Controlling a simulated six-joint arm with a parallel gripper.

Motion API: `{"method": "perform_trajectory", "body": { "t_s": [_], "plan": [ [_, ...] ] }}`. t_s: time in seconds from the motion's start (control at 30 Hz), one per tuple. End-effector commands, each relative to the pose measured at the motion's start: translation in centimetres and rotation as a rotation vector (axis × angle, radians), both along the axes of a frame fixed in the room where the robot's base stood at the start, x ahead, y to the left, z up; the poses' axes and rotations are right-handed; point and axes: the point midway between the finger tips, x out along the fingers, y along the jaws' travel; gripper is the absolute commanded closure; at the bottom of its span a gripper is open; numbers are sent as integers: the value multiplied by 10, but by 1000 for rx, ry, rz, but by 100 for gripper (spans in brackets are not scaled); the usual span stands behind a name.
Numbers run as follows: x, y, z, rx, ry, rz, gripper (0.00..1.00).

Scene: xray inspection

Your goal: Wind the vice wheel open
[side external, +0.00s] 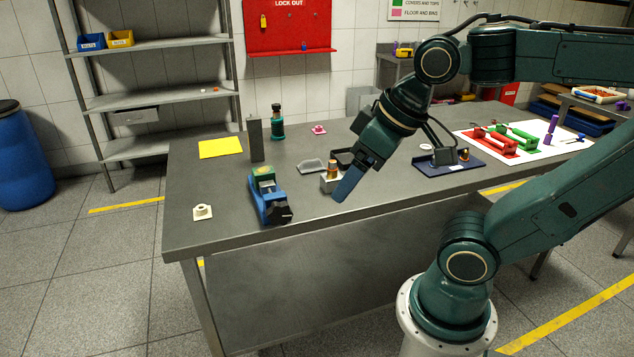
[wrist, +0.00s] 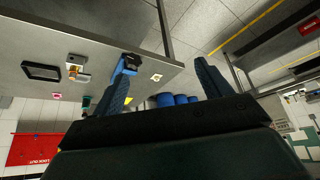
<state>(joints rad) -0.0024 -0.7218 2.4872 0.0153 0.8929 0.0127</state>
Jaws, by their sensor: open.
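The blue vice (side external: 267,190) stands near the front edge of the grey table, left of my gripper. A green block sits at the vice's far end, and a black wheel-like part (side external: 279,214) is at its near end. In the wrist view the vice (wrist: 119,72) is partly hidden behind my left finger, with the black part (wrist: 131,61) showing past it. My gripper (side external: 349,184) hangs to the right of the vice, tilted down and apart from it. In the wrist view my gripper (wrist: 163,78) has its fingers wide apart with nothing between them.
A small block with an orange top (side external: 331,178) is close behind my gripper. A white flanged ring (side external: 202,212) lies left of the vice. A grey upright block (side external: 255,139) and a dark green bottle (side external: 277,124) stand behind. The table's front left is mostly clear.

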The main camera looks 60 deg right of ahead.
Motion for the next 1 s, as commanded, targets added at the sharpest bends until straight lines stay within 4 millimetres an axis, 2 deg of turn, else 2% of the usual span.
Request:
{"method": "perform_trajectory", "body": {
  "t_s": [0.23,0.47,0.73,1.0],
  "plan": [
    [-7,3,-1,-3,-8,25,23],
    [2,0,-3,5,-6,1,23],
    [38,-13,-16,57,-4,-110,23],
    [86,-40,-42,154,-15,-281,23]
  ]
}}
